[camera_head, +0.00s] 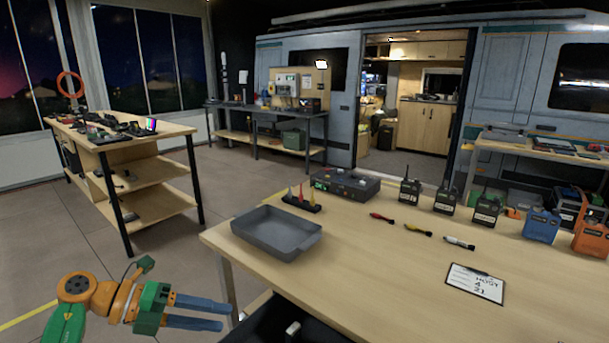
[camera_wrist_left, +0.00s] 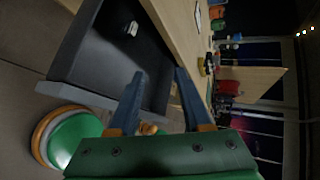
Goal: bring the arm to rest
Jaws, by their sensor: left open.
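My left gripper (camera_head: 228,312) is at the lower left of the head view, left of the table's near corner and clear of the table. Its two blue fingers are apart with nothing between them. In the left wrist view the fingers (camera_wrist_left: 158,100) spread in front of a dark open drawer or tray-like space with a small light object (camera_wrist_left: 131,28) in it. My right gripper is not in view.
The wooden table (camera_head: 400,290) carries a grey tray (camera_head: 275,233), a black box (camera_head: 345,184), several radios (camera_head: 444,198), small coloured connectors and a clipboard (camera_head: 475,283). A workbench (camera_head: 125,140) stands at the left. Open floor (camera_head: 200,215) lies between them.

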